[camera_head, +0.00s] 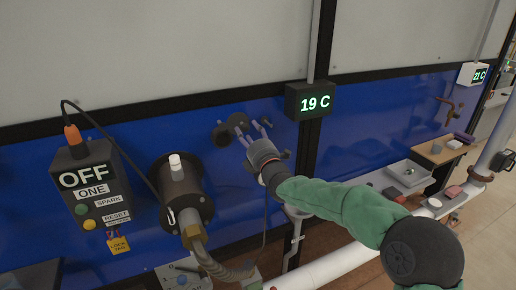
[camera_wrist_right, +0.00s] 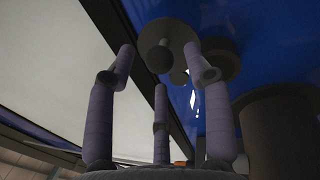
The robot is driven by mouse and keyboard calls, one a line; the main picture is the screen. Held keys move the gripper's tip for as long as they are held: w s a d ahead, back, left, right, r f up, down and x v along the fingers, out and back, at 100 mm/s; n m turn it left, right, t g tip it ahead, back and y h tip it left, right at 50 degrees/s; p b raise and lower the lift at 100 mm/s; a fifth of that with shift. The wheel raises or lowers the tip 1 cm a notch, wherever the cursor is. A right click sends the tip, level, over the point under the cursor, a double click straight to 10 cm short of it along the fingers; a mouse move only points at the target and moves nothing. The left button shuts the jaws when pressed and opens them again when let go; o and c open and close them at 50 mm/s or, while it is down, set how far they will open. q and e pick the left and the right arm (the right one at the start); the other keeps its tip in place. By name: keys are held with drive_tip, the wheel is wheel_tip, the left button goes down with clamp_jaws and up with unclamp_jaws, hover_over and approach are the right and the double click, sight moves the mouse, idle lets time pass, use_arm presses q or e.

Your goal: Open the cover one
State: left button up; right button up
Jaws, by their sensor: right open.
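A round dark cover with a stubby knob (camera_head: 222,134) is on the blue wall, left of my right gripper (camera_head: 251,132). A second dark round piece (camera_head: 239,120) sits just beside it. In the right wrist view, a dark disc (camera_wrist_right: 176,32) with a knob lies ahead between the spread fingertips. Another dark round part (camera_wrist_right: 222,58) is behind the right finger. My right gripper is open and empty, its purple-grey fingers pointing at the wall. I cannot tell whether the fingers touch the cover. My left gripper is not in view.
A 19 C display (camera_head: 308,100) hangs right of the gripper. A white pipe (camera_head: 325,268) runs below.

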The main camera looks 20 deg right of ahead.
drive_tip(key=s+f, duration=0.1)
drive_tip(key=s, duration=0.8)
drive_tip(key=shift+f, duration=0.4)
drive_tip(key=shift+d, duration=0.1)
